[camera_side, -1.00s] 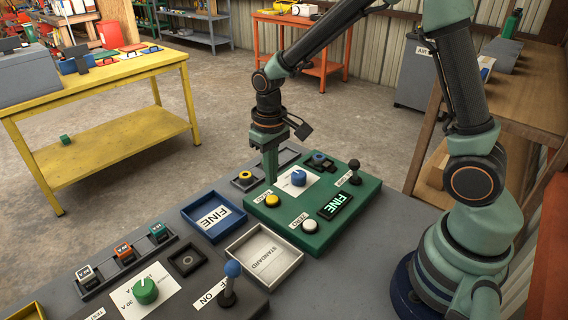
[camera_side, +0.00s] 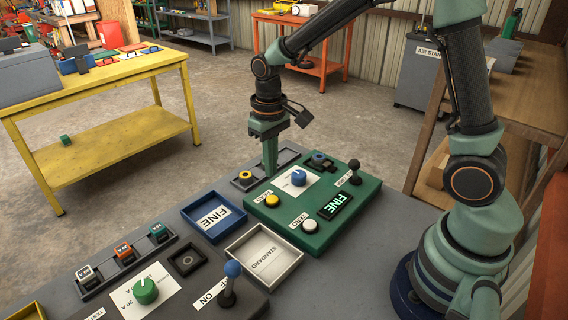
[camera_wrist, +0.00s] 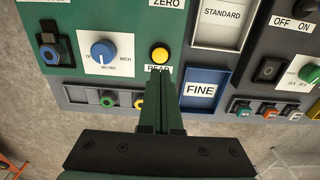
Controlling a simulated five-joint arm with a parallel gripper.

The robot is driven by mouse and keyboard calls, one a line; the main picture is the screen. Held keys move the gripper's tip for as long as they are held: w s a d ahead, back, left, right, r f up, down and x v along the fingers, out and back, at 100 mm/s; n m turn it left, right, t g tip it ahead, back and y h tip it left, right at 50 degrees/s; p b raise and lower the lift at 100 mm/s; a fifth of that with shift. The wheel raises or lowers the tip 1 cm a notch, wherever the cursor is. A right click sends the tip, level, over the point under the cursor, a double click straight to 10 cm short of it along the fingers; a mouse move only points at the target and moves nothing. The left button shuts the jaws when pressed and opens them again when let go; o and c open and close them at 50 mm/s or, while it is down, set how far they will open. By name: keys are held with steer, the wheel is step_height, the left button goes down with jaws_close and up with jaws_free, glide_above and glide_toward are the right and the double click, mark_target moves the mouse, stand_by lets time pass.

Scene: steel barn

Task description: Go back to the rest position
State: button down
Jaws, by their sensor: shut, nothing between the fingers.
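My gripper (camera_side: 270,168) is shut and empty. In the side view it points down above the far edge of the green panel (camera_side: 270,216), near the blue knob (camera_side: 298,177). In the wrist view my gripper (camera_wrist: 160,75) shows as closed green fingers, with the tips just below the yellow button (camera_wrist: 160,55) in the picture. The blue FINE tray (camera_side: 213,217) lies left of the panel.
A white STANDARD tray (camera_side: 264,256) sits in front of the blue one. Upright levers with a black knob (camera_side: 354,164) and a blue knob (camera_side: 232,269) stand on the panels. A yellow table (camera_side: 100,85) stands apart at the back left.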

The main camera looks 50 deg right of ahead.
steer(key=s+d+r+t, duration=0.3)
steer(key=s+r+t, duration=0.2)
steer(key=s+r, duration=0.6)
step_height(320, 180, up, 2)
steer(key=shift+d+r+t, duration=0.1)
steer(key=shift+d+t, duration=0.15)
steer(key=shift+t, duration=0.05)
